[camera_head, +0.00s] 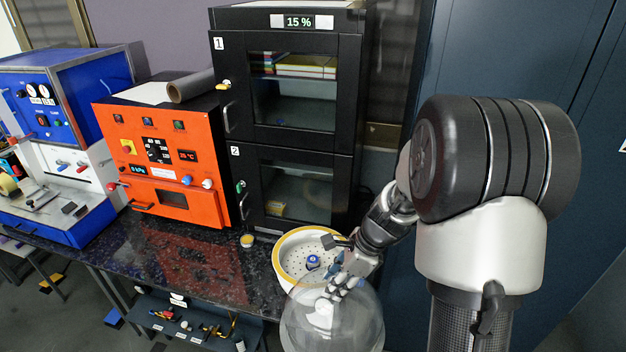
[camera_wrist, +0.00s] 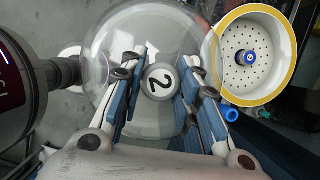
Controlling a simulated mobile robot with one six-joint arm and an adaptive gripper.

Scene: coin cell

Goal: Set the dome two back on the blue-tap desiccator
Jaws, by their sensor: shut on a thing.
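The clear dome two (camera_head: 333,328) hangs in front of the desiccator base in the head view. In the wrist view the dome (camera_wrist: 112,38) shows its round knob marked "2" (camera_wrist: 160,82). My gripper (camera_head: 341,288) is shut on that knob, with a finger on each side in the wrist view (camera_wrist: 157,78). The open desiccator base (camera_head: 280,265) has a yellow rim and a white perforated plate with a blue-capped jar (camera_head: 313,262) at its middle. A blue tap (camera_wrist: 229,114) shows beside the base in the wrist view. The dome is apart from the plate.
A black two-door cabinet (camera_head: 292,130) stands behind the base. An orange oven (camera_head: 160,150) and a blue-and-white machine (camera_head: 70,110) stand to the left. A small yellow-topped pot (camera_head: 247,241) sits on the dark speckled bench (camera_head: 190,262). The bench in front of the oven is clear.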

